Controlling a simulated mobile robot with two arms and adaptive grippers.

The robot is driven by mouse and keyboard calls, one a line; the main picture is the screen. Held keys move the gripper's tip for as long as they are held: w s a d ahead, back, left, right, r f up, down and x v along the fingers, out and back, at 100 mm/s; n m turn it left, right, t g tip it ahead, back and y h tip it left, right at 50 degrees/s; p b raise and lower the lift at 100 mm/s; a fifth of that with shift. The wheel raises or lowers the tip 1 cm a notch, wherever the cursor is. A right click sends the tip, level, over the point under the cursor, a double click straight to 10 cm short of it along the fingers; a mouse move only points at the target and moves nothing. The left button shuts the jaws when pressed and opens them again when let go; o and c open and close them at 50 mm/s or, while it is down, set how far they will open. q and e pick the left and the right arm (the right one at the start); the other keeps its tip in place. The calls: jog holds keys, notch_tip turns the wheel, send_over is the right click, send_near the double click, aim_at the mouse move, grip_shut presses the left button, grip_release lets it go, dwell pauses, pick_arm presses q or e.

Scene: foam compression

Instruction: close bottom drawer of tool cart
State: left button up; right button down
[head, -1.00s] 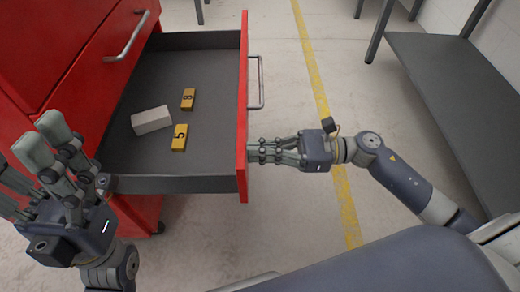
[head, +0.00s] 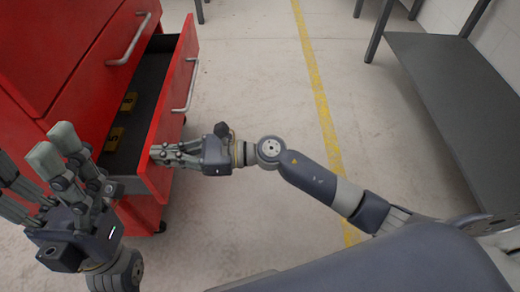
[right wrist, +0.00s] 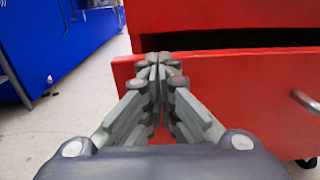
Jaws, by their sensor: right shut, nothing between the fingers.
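The red tool cart (head: 50,55) stands at the left in the head view. Its bottom drawer (head: 182,92) is partly open, with a red front and a metal handle (head: 188,86). My right gripper (head: 158,152) is shut and empty, its fingertips against the drawer front near its near end. In the right wrist view the shut fingertips (right wrist: 158,62) meet the red drawer front (right wrist: 225,85), with a dark gap above it. My left gripper (head: 45,150) is open at the lower left, beside the cart.
Two yellow numbered blocks, one farther (head: 129,101) and one nearer (head: 114,138), lie in the drawer. A grey bench (head: 455,90) stands at the right. The floor with a yellow line (head: 318,90) is clear between.

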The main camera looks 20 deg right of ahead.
jog(key=x, duration=0.7)
jog(key=shift+f, duration=0.1)
